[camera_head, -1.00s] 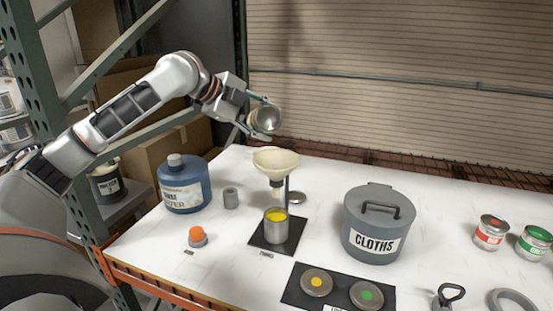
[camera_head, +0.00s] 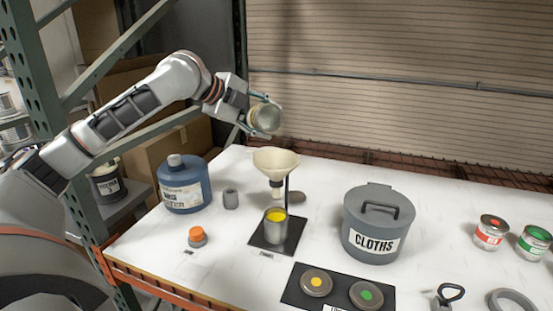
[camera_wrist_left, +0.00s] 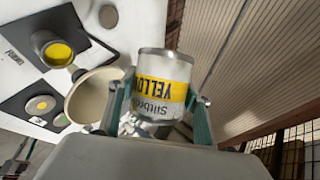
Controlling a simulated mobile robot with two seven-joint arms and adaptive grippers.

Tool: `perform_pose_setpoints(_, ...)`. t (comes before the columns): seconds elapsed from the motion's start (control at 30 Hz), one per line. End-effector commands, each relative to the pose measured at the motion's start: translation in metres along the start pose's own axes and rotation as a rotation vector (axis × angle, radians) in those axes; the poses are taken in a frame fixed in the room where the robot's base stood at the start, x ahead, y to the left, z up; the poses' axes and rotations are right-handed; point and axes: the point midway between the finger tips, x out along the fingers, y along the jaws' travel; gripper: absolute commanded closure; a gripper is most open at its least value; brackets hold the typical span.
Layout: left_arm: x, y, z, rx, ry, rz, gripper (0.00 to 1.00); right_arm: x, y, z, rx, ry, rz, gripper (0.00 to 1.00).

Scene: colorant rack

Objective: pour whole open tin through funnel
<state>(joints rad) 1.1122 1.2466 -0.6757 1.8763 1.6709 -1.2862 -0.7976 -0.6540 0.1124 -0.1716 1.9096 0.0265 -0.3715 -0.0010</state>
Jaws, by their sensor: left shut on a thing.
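My left gripper (camera_head: 258,112) is shut on a metal tin (camera_head: 266,119) with a yellow label band reading YELLOW, which shows in the wrist view (camera_wrist_left: 163,92). The tin is tipped on its side, up above the cream funnel (camera_head: 276,160) and apart from it. One round grey end of the tin faces the head camera. The funnel sits on a thin stand over a grey metal can (camera_head: 274,232) with yellow contents (camera_head: 276,215). The can stands on a black base. In the left wrist view the funnel (camera_wrist_left: 90,97) is left of the tin. No stream shows. My right gripper is out of view.
A grey CLOTHS bin (camera_head: 377,225) stands right. Red (camera_head: 491,232) and green (camera_head: 534,243) tins are far right. A black mat (camera_head: 340,284) with two lids lies in front.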

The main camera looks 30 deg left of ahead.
Motion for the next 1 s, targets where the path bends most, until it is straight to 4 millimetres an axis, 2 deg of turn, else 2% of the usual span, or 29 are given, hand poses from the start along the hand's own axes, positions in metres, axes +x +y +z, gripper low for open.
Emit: perform_pose_setpoints(1.0, 0.001, 0.011, -0.014, 0.11, -0.068, -0.045, 0.8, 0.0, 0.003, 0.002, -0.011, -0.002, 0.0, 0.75)
